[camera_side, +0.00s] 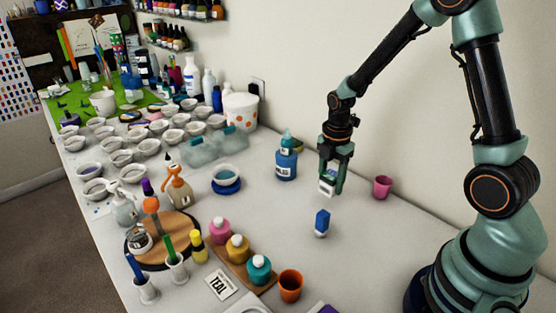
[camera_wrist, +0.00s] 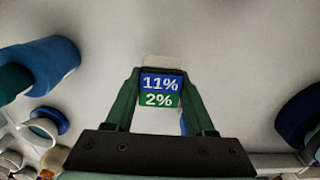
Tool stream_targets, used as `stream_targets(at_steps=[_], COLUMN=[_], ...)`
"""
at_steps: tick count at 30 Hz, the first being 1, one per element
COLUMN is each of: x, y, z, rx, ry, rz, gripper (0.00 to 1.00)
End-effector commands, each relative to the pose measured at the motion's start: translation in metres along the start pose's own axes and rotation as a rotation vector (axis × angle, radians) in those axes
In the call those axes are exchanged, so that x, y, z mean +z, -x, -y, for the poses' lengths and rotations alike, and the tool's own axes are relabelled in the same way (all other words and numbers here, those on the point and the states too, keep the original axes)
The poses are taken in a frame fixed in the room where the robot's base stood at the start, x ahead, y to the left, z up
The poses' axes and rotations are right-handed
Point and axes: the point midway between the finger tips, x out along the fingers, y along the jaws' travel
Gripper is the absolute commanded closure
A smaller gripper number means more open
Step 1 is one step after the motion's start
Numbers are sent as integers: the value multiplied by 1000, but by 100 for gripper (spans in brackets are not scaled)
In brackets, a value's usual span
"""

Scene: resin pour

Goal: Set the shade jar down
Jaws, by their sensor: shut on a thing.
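My gripper (camera_side: 329,184) is shut on a small pale jar (camera_side: 327,188), which I take to be the shade jar, and holds it above the white table. In the wrist view my gripper (camera_wrist: 160,92) has a green finger on each side of the jar. Its label (camera_wrist: 160,90) reads 11% on blue and 2% on green, with a pale part beyond it. The jar's contents cannot be seen. A small blue block-like object with a white base (camera_side: 321,223) stands on the table below and slightly left of the jar.
A blue bottle (camera_side: 286,165) stands left of my gripper, and a pink cup (camera_side: 382,187) to its right. Clear table lies around the blue object.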

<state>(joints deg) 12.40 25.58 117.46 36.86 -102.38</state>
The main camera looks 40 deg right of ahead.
Motion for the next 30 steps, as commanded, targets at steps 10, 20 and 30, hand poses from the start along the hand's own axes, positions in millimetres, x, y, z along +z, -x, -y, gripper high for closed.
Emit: stream_targets(at_steps=[10,20,30], x=[0,0,0], y=[-33,-36,-36], z=[0,0,0], rx=[-1,-2,-1], ry=[0,0,0], rz=[0,0,0], gripper=[100,100,16])
